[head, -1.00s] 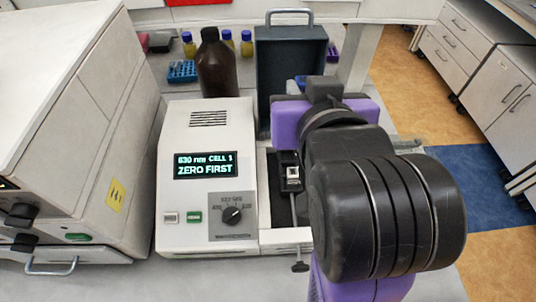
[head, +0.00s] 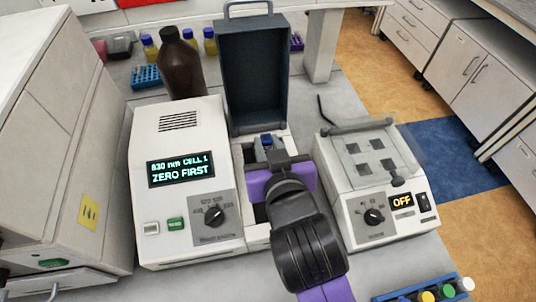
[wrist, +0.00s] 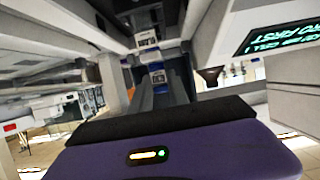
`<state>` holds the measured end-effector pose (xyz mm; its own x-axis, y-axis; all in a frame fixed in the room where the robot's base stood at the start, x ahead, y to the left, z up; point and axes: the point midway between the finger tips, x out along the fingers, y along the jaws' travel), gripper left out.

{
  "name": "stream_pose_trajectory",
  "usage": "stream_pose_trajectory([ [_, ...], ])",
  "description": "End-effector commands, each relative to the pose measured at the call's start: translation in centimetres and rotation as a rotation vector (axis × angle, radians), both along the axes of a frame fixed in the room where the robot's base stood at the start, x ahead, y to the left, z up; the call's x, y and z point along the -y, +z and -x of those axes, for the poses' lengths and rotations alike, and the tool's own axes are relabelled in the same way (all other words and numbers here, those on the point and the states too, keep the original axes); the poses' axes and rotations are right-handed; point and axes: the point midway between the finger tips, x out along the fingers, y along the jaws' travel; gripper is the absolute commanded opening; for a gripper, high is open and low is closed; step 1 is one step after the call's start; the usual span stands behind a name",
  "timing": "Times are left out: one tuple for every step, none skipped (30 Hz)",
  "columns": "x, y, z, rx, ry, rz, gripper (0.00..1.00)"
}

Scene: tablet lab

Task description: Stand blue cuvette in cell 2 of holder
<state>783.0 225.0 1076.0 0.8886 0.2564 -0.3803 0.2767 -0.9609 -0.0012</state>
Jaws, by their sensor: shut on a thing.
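The blue cuvette (head: 267,140) shows as a small blue top at the far side of my gripper (head: 268,154) in the head view. My gripper is shut on it, over the open sample compartment (head: 252,229) of the photometer. The blue cuvette also shows between the dark fingers in the wrist view (wrist: 158,77). The holder inside the compartment is mostly hidden by my gripper and arm, so I cannot tell which cell the cuvette is over or whether it is inside one.
A block heater (head: 372,160) marked OFF is close on the right. A brown bottle (head: 180,68) stands behind, and a tube rack (head: 425,292) is front right.

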Motion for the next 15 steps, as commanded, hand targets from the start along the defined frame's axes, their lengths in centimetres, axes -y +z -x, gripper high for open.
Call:
stream_pose_trajectory([
  [0.1,-1.0,0.1,-0.005,0.001,0.003,0.00],
  [0.1,-1.5,0.1,-0.005,0.001,0.003,0.00],
  [0.0,-2.1,0.1,-0.006,0.001,0.004,0.00],
  [0.0,-2.5,0.1,-0.004,0.001,0.004,0.00],
  [0.0,-2.9,0.1,-0.005,0.001,0.003,0.00],
  [0.0,-3.3,0.1,-0.003,0.001,0.003,0.00],
  [0.0,-3.5,0.1,-0.003,0.001,0.003,0.00],
  [0.0,-3.7,0.1,-0.003,0.001,0.003,0.00],
  [0.0,-3.8,0.1,-0.003,0.001,0.003,0.00],
  [0.0,-3.9,0.1,-0.003,0.001,0.003,0.00],
  [0.0,-3.9,0.1,-0.005,0.000,0.002,0.00],
  [0.0,-4.0,0.1,-0.006,0.000,0.003,0.00],
  [0.0,-4.0,0.1,-0.006,0.000,0.003,0.00],
  [0.0,-4.0,0.1,-0.007,0.000,0.003,0.00],
  [0.0,-4.1,0.1,-0.008,0.001,0.004,0.00],
])
